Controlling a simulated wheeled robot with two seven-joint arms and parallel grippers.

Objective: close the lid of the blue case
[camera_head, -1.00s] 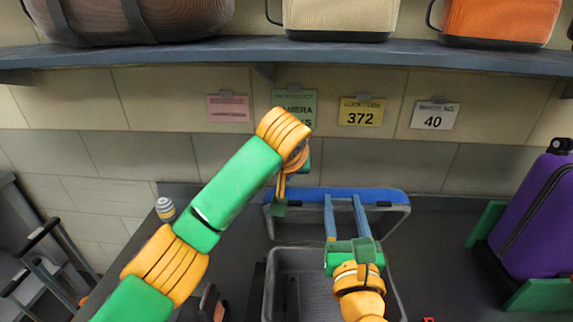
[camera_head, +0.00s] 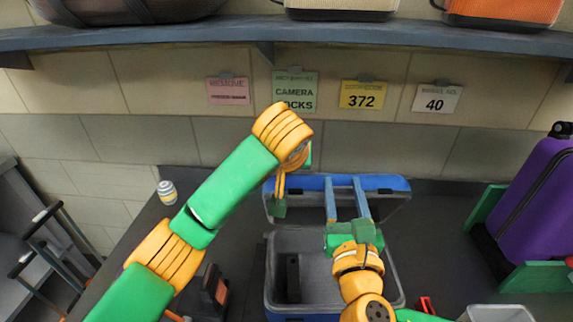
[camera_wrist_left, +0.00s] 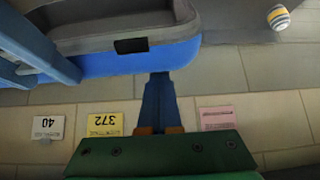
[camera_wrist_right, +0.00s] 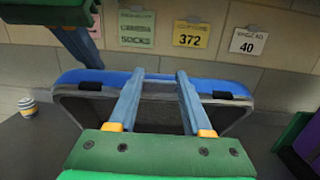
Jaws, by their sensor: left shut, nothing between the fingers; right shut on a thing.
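The blue case (camera_head: 391,268) stands open, its grey inside facing up, with a dark block (camera_head: 293,278) in it. Its lid (camera_head: 388,186) is raised at the back, with a blue rim and grey inside; it also shows in the right wrist view (camera_wrist_right: 155,78). My right gripper (camera_head: 345,182) is over the lid, shut on its blue rim, a finger on either side of the middle. My left gripper (camera_wrist_left: 158,78) is shut and empty by the lid's left end; contact cannot be told. In the head view the left fingers are mostly hidden.
A purple suitcase (camera_head: 535,215) stands between green holders at right. A striped cup-like thing (camera_head: 167,192) is at left. A red item (camera_head: 427,305) and a pale tray (camera_head: 495,314) lie front right. Wall signs and a shelf (camera_head: 430,35) with bags are behind.

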